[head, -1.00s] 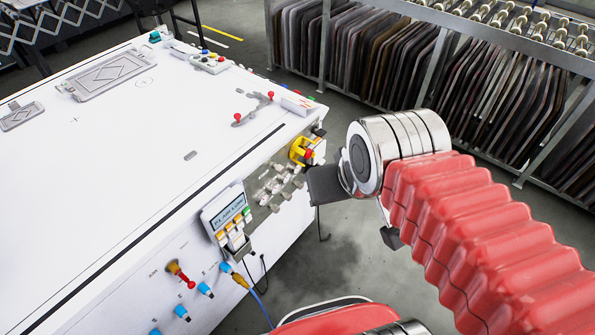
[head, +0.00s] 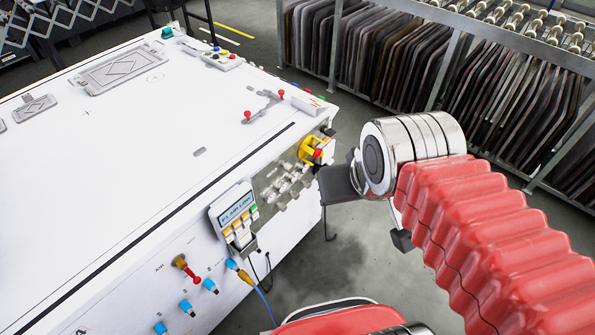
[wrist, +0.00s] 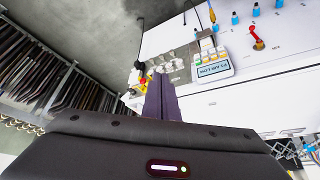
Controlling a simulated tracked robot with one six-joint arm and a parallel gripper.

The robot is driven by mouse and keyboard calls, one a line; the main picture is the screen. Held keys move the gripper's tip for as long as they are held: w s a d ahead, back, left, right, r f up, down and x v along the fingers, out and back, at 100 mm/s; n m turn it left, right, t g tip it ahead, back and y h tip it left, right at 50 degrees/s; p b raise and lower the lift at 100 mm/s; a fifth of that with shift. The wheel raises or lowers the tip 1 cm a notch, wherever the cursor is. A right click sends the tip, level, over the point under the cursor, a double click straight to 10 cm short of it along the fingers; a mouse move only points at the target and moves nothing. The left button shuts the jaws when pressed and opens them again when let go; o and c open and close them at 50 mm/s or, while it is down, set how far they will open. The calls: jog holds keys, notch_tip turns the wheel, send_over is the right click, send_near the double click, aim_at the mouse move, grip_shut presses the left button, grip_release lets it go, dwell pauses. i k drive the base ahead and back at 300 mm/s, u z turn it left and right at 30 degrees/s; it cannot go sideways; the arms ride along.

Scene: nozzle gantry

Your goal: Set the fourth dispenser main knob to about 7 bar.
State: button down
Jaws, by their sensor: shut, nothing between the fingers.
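A row of small grey metal dispenser fittings and knobs (head: 285,183) sits on a panel on the side of the white bench. They also show in the wrist view (wrist: 175,66), upside down. They are too small to tell which is the fourth dispenser's main knob or what it is set to. My gripper (wrist: 161,82) is shut and empty, its dark fingers pointing towards the panel, apart from it. In the head view only a dark part of my gripper (head: 339,184) shows, to the right of the panel; its fingertips cannot be made out.
A display box (head: 235,205) with coloured switches, a yellow fitting with a red knob (head: 312,151), a red-handled valve (head: 187,268) and blue connectors (head: 210,286) line the bench side. Cables hang below the box. A rack of dark panels (head: 400,60) stands behind. Grey floor is open right of the bench.

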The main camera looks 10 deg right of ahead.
aim_at(288, 167)
jog(key=u, duration=1.35)
jog(key=i, duration=0.5)
jog(key=z, duration=0.75)
